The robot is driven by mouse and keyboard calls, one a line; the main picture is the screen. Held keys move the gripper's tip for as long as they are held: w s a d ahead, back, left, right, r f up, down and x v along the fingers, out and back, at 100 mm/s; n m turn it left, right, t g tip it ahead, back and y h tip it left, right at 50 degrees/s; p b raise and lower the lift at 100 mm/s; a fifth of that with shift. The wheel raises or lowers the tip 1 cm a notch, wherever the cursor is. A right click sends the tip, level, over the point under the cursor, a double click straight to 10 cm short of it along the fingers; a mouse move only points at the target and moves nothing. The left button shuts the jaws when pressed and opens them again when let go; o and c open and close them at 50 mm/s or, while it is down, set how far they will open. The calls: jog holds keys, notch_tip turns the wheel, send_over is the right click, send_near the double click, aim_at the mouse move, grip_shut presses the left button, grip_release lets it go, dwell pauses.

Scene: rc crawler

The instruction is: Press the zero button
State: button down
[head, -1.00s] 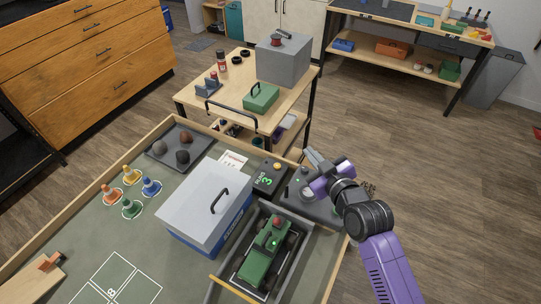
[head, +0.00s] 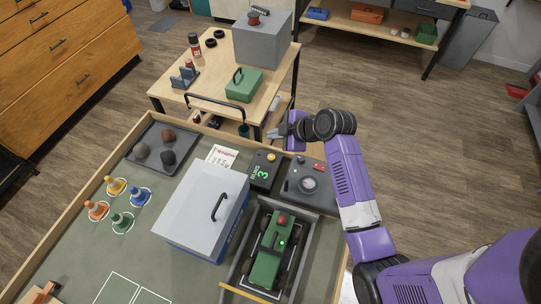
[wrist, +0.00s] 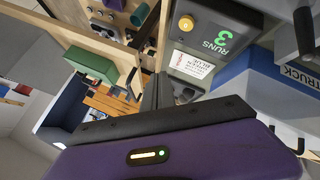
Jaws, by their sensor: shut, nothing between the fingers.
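The dark counter box (head: 262,176) stands on the mat at the table's far edge, its display reading a green 3. A yellow-orange round button (head: 271,157) sits at its far end. My gripper (head: 275,133) is shut and empty, in the air beyond the box's far end, apart from the button. In the wrist view my gripper's fingers (wrist: 157,88) point toward the box side, with the button off to their upper right.
A grey controller with a knob (head: 308,183) stands right of the counter. A grey lidded case (head: 205,205) is to its left, and a green crawler (head: 268,250) sits in a tray in front. A wooden cart (head: 215,100) with a handle stands behind the table.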

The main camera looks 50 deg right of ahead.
aim_at(274, 158)
notch_tip(274, 158, down, 9)
jog(key=b, duration=0.7)
jog(key=shift+r, duration=0.1)
dwell(2.0)
jog(key=shift+f+b, duration=0.4)
jog(key=shift+f+b, duration=0.3)
jog(key=shift+f, duration=0.15)
dwell(0.4)
jog(key=shift+r, duration=0.1)
jog(key=shift+r+p, duration=0.65)
jog(key=shift+r, duration=0.1)
jog(key=shift+r, duration=0.15)
